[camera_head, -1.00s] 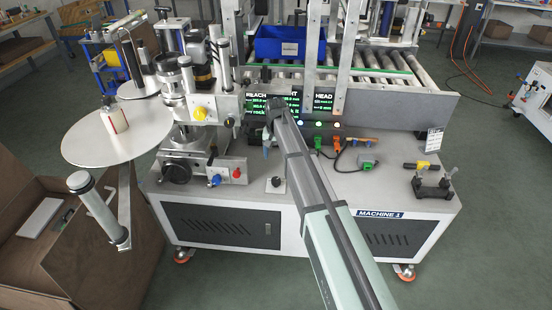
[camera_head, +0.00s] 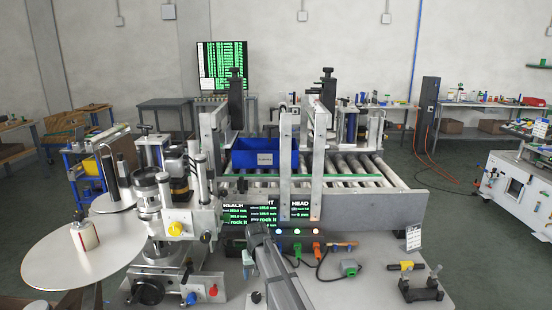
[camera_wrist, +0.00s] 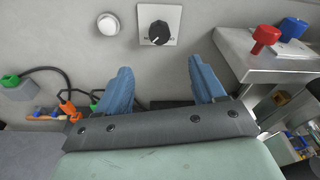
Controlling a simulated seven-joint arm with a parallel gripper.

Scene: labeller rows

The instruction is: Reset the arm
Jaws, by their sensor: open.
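My gripper (camera_wrist: 160,86) shows in the wrist view as two blue fingers spread wide apart, with nothing between them. Beyond the fingers is a pale machine panel with a black rotary knob (camera_wrist: 158,32) on a white plate and a round white button (camera_wrist: 108,24). In the head view my arm reaches in from the bottom centre to the front of the labelling machine (camera_head: 360,275), just below its green-text display (camera_head: 262,214). A bluish fingertip shows there beside the arm; the rest of the gripper is largely hidden behind the arm.
A red knob (camera_wrist: 266,34) and a blue knob (camera_wrist: 294,27) stand on a metal block near the right finger. Cabled connectors (camera_wrist: 68,108) lie to the left. A blue bin (camera_head: 266,157) sits on the roller conveyor (camera_head: 345,168). A round disc (camera_head: 75,250) juts out left.

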